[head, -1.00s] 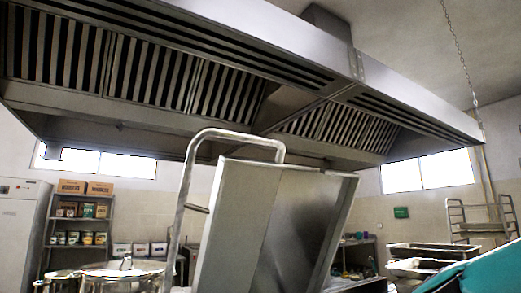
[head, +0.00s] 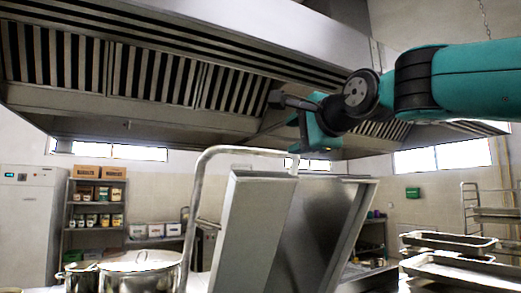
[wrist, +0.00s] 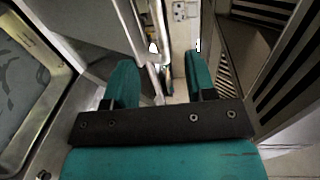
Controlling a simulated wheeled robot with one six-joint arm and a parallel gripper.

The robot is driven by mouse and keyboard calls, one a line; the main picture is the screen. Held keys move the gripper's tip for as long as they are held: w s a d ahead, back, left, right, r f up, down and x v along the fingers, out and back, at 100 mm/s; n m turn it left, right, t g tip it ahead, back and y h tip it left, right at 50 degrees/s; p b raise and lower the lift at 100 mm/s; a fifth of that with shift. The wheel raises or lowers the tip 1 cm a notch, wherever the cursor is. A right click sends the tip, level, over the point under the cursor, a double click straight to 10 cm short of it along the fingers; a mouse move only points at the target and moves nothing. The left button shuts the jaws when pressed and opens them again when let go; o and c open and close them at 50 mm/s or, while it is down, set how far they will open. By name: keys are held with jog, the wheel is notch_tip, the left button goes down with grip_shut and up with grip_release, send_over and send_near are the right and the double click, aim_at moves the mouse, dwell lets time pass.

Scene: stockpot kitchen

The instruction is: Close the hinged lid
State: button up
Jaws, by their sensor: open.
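The hinged lid (head: 258,235) is a large steel panel that stands raised and leans slightly to the right in the head view. A bent steel tube handle (head: 192,215) rises along its left side and arches over its top. My gripper (head: 300,130) is in the air just above the lid's top edge, near the right end of the tube. In the wrist view, my gripper (wrist: 162,85) has its two teal fingers spread with nothing between them. Steel tubing shows beyond the fingers there. I cannot tell if anything touches.
A large extractor hood (head: 150,95) hangs close above my gripper. A lidded stockpot (head: 140,270) stands left of the lid. Steel trays (head: 450,240) are stacked at the right. A stocked shelf (head: 95,215) and a white cabinet (head: 30,225) stand at the back left.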

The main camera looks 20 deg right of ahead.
aim_at(266, 152)
jog(key=p+x, duration=0.6)
jog(key=x, duration=0.9)
jog(key=shift+r, duration=0.1)
jog(key=shift+w+a+p, duration=0.1)
jog(key=shift+w+p, duration=0.2)
jog(key=shift+w, duration=0.05)
jog(key=shift+c, duration=0.3)
grip_shut()
jog(key=shift+f, duration=0.25)
